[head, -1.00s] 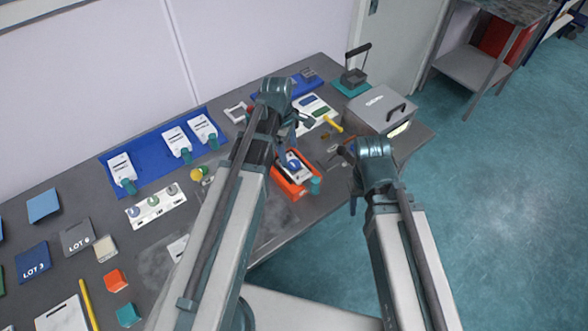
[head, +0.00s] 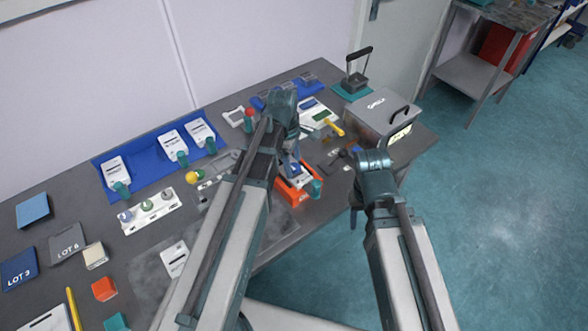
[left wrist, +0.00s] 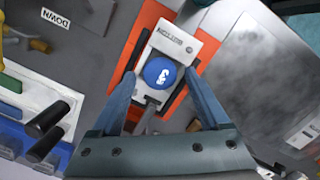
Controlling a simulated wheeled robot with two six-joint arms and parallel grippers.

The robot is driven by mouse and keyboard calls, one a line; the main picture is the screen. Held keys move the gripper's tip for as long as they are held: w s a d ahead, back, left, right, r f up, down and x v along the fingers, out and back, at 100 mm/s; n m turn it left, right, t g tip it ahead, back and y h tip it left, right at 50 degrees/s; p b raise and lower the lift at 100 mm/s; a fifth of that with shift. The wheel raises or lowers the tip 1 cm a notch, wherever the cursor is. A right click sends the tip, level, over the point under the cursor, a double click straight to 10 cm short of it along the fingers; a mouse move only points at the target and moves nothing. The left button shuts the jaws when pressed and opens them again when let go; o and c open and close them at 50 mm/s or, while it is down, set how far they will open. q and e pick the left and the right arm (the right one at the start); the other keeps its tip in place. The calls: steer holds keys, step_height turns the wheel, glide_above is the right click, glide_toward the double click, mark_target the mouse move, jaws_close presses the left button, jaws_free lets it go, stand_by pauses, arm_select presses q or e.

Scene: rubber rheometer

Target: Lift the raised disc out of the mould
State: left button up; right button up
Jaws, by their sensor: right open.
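A round blue disc (left wrist: 160,73) with a white mark lies on the pale mould half (left wrist: 182,43), whose label looks like "BOTTOM". The mould sits in an orange tray (left wrist: 178,101), which also shows in the head view (head: 303,194). My left gripper (left wrist: 160,77) is open, with its blue fingers to either side of the disc. I cannot tell whether they touch it. In the head view, my left gripper (head: 291,160) is over the mould and partly hides it. My right gripper (head: 354,215) is open and empty off the table's front edge.
A grey case (head: 380,112) with a black handle is at the right. A yellow-handled tool (head: 334,126) lies behind the mould.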

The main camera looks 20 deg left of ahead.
arm_select(q)
steer(key=c, duration=1.1)
steer(key=shift+c, duration=0.2)
